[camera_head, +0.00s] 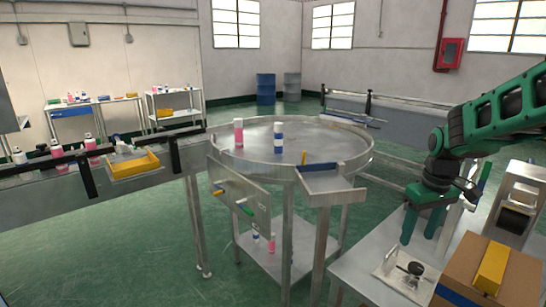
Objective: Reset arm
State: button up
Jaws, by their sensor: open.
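My arm, green and black, reaches in from the right edge. My gripper (421,232) points down above the light work table (352,262) at the right. Its two green fingers are apart with nothing seen between them. Below and in front of it, a pale tray or sheet (386,271) with a small black and metal part (415,268) lies on the table. I cannot tell the exact height of the fingertips above the table.
A cardboard box (455,268) with a yellow item (492,267) is close right of my gripper, and a metal and black device (514,213) stands behind it. A round steel table (258,147) with two cans is at centre. A conveyor (45,197) runs left.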

jog(key=s+a+r+m+t, duration=0.2)
jog(key=s+a+t, duration=0.1)
jog(key=s+a, duration=0.75)
jog(key=s+d+f+m+g, duration=0.1)
jog(key=s+d+m+g, duration=0.1)
jog(key=s+d, duration=0.3)
jog(key=s+d+m+g, duration=0.2)
jog(key=s+d+m, duration=0.2)
jog(key=s, duration=0.7)
jog(key=shift+s+d+f, duration=0.25)
jog(key=shift+d+f, duration=0.1)
jog(key=shift+d, duration=0.6)
